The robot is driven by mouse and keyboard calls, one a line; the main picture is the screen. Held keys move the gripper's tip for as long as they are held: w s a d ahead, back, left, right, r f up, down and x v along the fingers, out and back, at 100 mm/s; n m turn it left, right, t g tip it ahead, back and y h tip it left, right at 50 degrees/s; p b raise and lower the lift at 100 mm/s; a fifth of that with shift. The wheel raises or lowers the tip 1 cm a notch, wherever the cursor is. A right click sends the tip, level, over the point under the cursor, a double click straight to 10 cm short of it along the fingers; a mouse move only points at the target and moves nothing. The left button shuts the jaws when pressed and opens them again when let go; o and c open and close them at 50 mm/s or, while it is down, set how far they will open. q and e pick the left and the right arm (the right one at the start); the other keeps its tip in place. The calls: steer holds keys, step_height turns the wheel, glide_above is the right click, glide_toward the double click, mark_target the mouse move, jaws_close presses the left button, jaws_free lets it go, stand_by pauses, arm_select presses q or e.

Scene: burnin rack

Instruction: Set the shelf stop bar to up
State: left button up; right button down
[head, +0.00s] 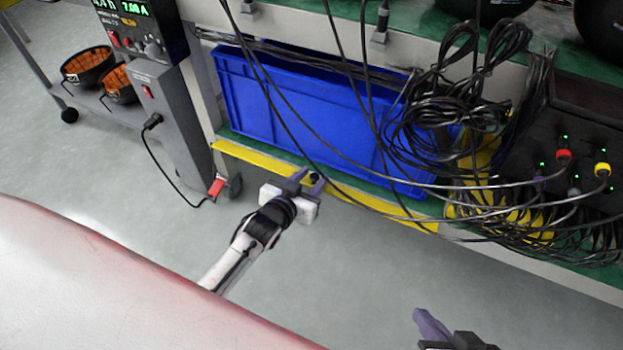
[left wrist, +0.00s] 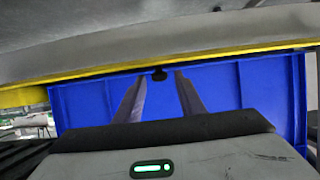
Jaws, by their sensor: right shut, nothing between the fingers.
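The yellow stop bar (head: 245,155) runs along the front edge of the lower shelf, below the front of the blue crate (head: 300,115). It also shows in the left wrist view (left wrist: 225,54) as a yellow strip across the crate (left wrist: 260,90). A small black knob (head: 314,177) sits at the bar. My left gripper (head: 309,179) is open at the bar, with its purple fingers on either side of the knob (left wrist: 159,73); small gaps show between fingers and knob. My right gripper (head: 428,325) is shut and empty over the floor, partly cut off by the bottom edge.
Black cables (head: 450,110) hang in front of the crate and cross the bar's right part. A panel with coloured plugs (head: 563,155) stands at right. A grey power unit (head: 165,125) and red tag (head: 216,187) are left of the shelf. The floor (head: 350,270) in front is clear.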

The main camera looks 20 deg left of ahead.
arm_select(q)
jaws_close()
arm_select(e)
steer(key=shift+w+r, duration=0.1)
steer(key=shift+r, duration=0.1)
arm_select(q)
steer(key=shift+r+p, duration=0.1)
steer(key=shift+p, duration=0.3)
arm_select(e)
steer(key=shift+d+r, duration=0.1)
steer(key=shift+d, duration=0.05)
arm_select(q)
steer(key=shift+w+g+p, duration=0.1)
steer(key=shift+g+p, duration=0.2)
steer(key=shift+p, duration=0.35)
arm_select(e)
steer(key=shift+s+d+r+m+t, duration=0.2)
steer(key=shift+d+m+t, duration=0.2)
arm_select(q)
steer(key=shift+r, duration=0.1)
arm_select(e)
steer(key=shift+s+r, duration=0.1)
steer(key=shift+r, duration=0.2)
